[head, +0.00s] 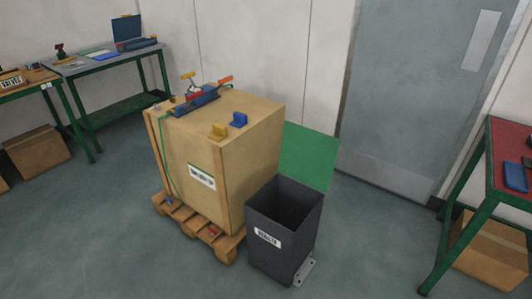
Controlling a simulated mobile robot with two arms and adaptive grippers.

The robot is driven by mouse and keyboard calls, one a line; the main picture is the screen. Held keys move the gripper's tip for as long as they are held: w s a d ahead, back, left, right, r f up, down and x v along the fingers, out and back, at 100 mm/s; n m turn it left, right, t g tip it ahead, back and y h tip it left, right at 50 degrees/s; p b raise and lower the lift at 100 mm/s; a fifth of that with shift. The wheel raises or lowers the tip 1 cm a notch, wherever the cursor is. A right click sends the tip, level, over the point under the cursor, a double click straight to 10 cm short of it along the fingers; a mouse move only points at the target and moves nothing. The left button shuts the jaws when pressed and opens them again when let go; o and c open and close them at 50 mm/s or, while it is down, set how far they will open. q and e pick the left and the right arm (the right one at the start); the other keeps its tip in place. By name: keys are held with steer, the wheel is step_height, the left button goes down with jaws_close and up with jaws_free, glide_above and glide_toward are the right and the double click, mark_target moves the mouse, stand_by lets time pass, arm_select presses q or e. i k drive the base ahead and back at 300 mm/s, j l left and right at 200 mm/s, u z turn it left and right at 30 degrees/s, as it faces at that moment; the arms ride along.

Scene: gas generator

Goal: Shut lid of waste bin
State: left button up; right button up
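The waste bin (284,246) is a dark grey, square, open-topped bin with a white label on its front. It stands on the floor right of the wooden crate. Its green lid (309,156) is open and stands up at the bin's back edge, leaning slightly away from the opening. A small metal pedal or bracket (305,271) shows at the bin's lower right. Neither of my grippers is in view.
A wooden crate (246,155) on a pallet (221,246) stands close beside the bin, with tools on top. A green-framed table (491,197) is at right, workbenches (110,62) at back left. A grey door (407,130) is behind. Floor in front is clear.

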mark_target(308, 155)
steer(key=i+l+u, duration=0.1)
steer(key=u, duration=2.15)
steer(key=k+l+u, duration=0.1)
steer(key=l+u, duration=0.4)
steer(key=k+l+u, duration=0.15)
steer(key=l+u, duration=0.2)
steer(key=u, duration=0.15)
steer(key=k+l+u, duration=0.25)
steer(key=u, duration=0.25)
steer(key=k+l+u, duration=0.25)
steer(key=u, duration=0.25)
steer(key=k+l+u, duration=0.25)
steer(key=u, duration=0.25)
steer(key=k+u, duration=0.1)
steer(key=k, duration=0.7)
steer(key=k+z, duration=0.3)
steer(key=z, duration=0.15)
steer(key=k+l+z, duration=0.25)
steer(key=z, duration=0.15)
steer(key=k, duration=0.05)
